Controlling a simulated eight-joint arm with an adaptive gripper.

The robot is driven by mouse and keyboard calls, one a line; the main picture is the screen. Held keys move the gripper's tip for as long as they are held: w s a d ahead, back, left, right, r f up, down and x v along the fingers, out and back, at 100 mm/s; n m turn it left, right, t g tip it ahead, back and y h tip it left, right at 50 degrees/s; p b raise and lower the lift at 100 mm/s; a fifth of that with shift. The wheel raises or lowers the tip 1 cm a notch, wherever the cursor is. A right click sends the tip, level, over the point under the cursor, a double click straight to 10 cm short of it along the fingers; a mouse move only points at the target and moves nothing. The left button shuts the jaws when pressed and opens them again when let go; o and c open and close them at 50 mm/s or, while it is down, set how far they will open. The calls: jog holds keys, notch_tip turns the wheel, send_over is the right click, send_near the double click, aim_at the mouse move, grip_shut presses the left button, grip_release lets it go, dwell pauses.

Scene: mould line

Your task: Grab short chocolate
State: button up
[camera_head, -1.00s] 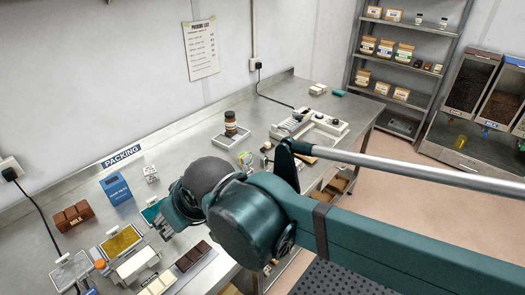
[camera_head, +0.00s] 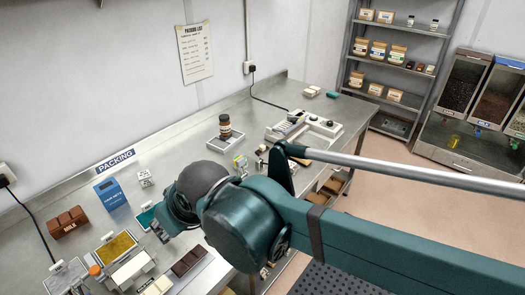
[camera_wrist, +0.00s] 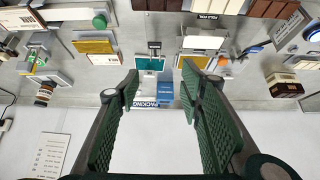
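My gripper (camera_head: 160,232) hangs over the left part of the steel table in the head view. In the wrist view its green fingers (camera_wrist: 160,72) are spread, with nothing between them. A dark chocolate bar (camera_head: 188,262) lies flat at the front edge, right of a pale bar (camera_head: 156,286). A brown block marked MILK (camera_head: 68,222) stands at the left; it also shows at the right of the wrist view (camera_wrist: 285,86). Dark and brown bars (camera_wrist: 271,8) are cut off by the wrist view's top edge. Which piece is the short chocolate, I cannot tell.
A blue box (camera_head: 111,192), a gold-filled tray (camera_head: 116,247) and a teal tray (camera_head: 147,216) stand close around my gripper. A brown jar (camera_head: 225,127) and a white machine (camera_head: 305,128) stand farther right.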

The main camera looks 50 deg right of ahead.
jog(key=w+d+r+n+g+h+p, duration=0.15)
jog(key=w+d+r+n, duration=0.35)
jog(key=w+d, duration=0.7)
jog(key=w+d+f+n+g+p, duration=0.1)
jog(key=w+d+n, duration=0.1)
jog(key=w+d, duration=0.35)
jog(key=w+d+n+g+p, duration=0.1)
jog(key=w+d+n+g, duration=0.15)
jog(key=d, duration=0.65)
jog(key=n+g+y+p, duration=0.2)
jog(key=n+p, duration=0.1)
jog(key=n, duration=0.4)
send_over(263, 146)
jog(key=shift+h, duration=0.25)
jog(key=f, duration=1.8)
jog(key=shift+w+a+f, duration=0.15)
jog(key=shift+w+a, duration=0.25)
jog(key=shift+s+d+f, duration=0.2)
jog(key=shift+d+f, duration=0.25)
jog(key=shift+d, duration=0.05)
